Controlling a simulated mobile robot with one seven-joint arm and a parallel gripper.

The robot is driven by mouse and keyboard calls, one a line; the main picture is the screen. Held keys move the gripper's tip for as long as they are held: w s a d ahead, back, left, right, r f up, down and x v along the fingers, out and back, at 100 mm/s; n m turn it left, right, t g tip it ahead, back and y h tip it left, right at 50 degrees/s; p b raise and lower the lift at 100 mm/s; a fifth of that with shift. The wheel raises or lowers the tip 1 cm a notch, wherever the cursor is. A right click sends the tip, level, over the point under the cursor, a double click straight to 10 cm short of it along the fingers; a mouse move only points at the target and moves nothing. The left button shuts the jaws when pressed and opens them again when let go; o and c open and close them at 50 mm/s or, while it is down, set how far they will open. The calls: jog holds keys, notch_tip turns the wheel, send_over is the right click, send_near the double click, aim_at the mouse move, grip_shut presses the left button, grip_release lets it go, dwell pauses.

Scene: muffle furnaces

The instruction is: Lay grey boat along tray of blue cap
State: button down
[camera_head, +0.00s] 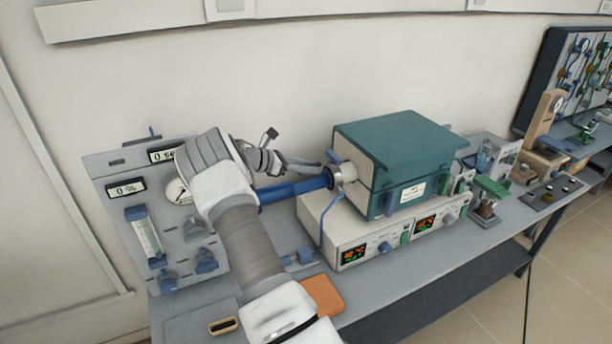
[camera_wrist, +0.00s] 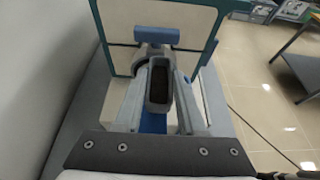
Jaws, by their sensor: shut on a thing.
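The grey boat (camera_wrist: 160,84), an oblong dish with a dark inside, is between the two fingers of my gripper (camera_wrist: 158,98) in the wrist view. My gripper is shut on it, in front of the furnace's tube end. A blue strip (camera_wrist: 153,123), which looks like the tray of the blue cap, shows below the boat; I cannot tell if they touch. In the head view a long blue part (camera_head: 292,190) runs from behind my arm to the round tube end (camera_head: 337,177). My gripper (camera_head: 312,165) is just above it there. The boat is not clear in that view.
The green-topped furnace (camera_head: 400,150) stands on a control box (camera_head: 350,245) with lit displays. A gauge panel (camera_head: 125,185) stands at left. An orange pad (camera_head: 323,295) and a tan-rimmed dark dish (camera_head: 224,325) lie at the bench front. A blue clamp (camera_wrist: 157,35) is above the tube.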

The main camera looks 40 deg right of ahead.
aim_at(304, 187)
jog(key=shift+w+d+r, duration=0.1)
jog(key=shift+w, duration=0.3)
jog(key=shift+f+b, duration=1.5)
jog(key=shift+f, duration=0.9)
jog(key=shift+s+a+f, duration=0.2)
jog(key=shift+s+f, duration=0.05)
jog(key=shift+f, duration=0.5)
jog(key=shift+c, duration=2.1)
grip_release()
jog(key=shift+b, duration=0.3)
jog(key=shift+w+r, duration=0.1)
jog(key=shift+r, duration=0.3)
jog(key=r, duration=0.5)
jog(key=shift+s+d+b, duration=0.2)
jog(key=shift+d+b, duration=0.05)
jog(key=shift+b, duration=0.05)
jog(key=s+d+r+b, duration=0.1)
jog(key=s+d+r, duration=0.3)
jog(key=s+r, duration=0.3)
jog(key=s, duration=0.3)
jog(key=shift+s, duration=0.2)
